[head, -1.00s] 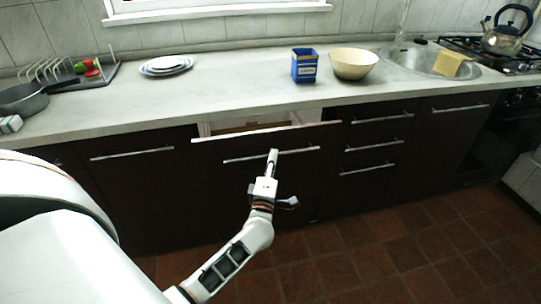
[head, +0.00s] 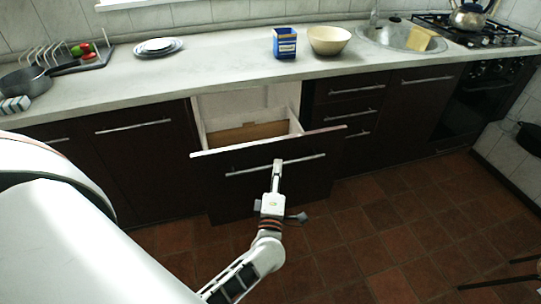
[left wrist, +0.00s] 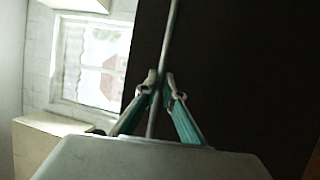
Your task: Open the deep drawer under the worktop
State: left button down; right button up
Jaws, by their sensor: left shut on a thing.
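The deep drawer (head: 275,185) under the worktop (head: 215,75) stands pulled well out, and its pale inside and brown bottom (head: 245,132) show. Its dark front carries a long bar handle (head: 305,158). My left gripper (head: 278,165) is shut on this handle near the middle of the bar. In the left wrist view the two fingertips (left wrist: 160,88) close around the handle bar (left wrist: 168,45), with the dark drawer front behind. My right gripper is in neither view.
Several closed drawers (head: 350,108) stand right of the deep one, and a closed cabinet (head: 135,150) left of it. On the worktop are a blue tin (head: 285,44), a cream bowl (head: 328,40) and plates (head: 158,46). The tiled floor (head: 390,230) in front is clear.

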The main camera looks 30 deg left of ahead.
pick_arm(q)
jog(key=s+d, duration=0.3)
jog(key=d, duration=0.1)
jog(key=shift+s+d+p, duration=0.2)
jog(key=shift+s+p, duration=0.1)
jog(key=shift+s, duration=0.1)
jog(key=c, duration=2.2)
grip_release()
jog(key=shift+o, duration=0.2)
jog(key=v, duration=0.7)
jog(key=shift+s, duration=0.2)
